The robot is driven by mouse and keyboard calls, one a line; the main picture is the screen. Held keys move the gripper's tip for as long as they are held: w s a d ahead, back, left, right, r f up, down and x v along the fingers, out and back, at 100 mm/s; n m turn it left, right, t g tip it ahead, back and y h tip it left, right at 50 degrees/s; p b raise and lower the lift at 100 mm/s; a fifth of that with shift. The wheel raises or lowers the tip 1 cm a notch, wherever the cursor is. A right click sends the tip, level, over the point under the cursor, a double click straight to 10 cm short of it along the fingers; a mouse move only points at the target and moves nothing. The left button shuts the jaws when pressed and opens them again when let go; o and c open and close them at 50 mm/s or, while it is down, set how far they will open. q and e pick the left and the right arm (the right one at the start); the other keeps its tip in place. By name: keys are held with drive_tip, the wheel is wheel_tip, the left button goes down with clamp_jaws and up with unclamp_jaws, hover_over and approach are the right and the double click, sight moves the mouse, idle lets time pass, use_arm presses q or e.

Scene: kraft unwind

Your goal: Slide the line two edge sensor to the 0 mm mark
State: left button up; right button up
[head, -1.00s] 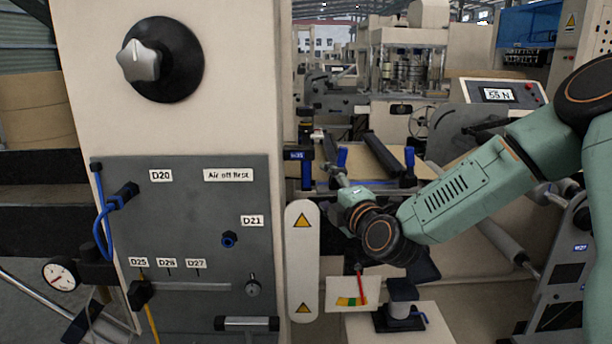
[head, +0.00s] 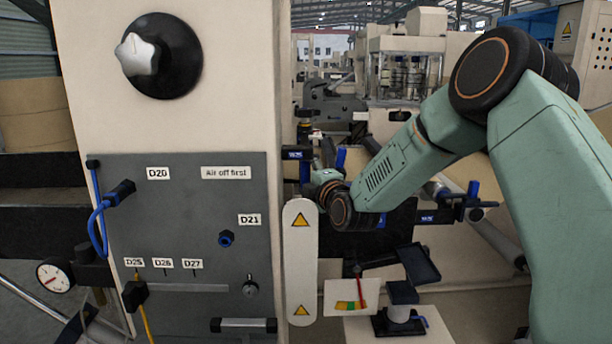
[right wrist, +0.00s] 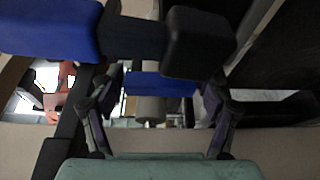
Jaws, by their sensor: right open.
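Blue sensor brackets with small labels stand behind the machine panel. One label plate (head: 297,153) is at the panel's right edge, with a blue upright (head: 340,158) beside it. Another blue bracket (head: 430,217) is right of my right wrist. The labels are too small to read surely, so I cannot tell which is line two; no 0 mm mark is legible. My right gripper (right wrist: 158,97) is open, its fingers on either side of a blue block (right wrist: 160,83) farther ahead, apparently not gripping it. The fingers are mostly hidden in the head view. My left gripper is not in view.
The grey panel (head: 200,235) and white guard strip (head: 299,260) are close left of my right wrist. A black-topped stand (head: 402,292) and coloured gauge card (head: 350,298) are below. A large blue block (right wrist: 50,28) and black part (right wrist: 198,42) cross the wrist view.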

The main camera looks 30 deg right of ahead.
drive_tip(key=shift+c, duration=0.2)
drive_tip(key=shift+w+a, duration=0.1)
drive_tip(key=shift+a, duration=0.05)
drive_tip(key=c, duration=1.4)
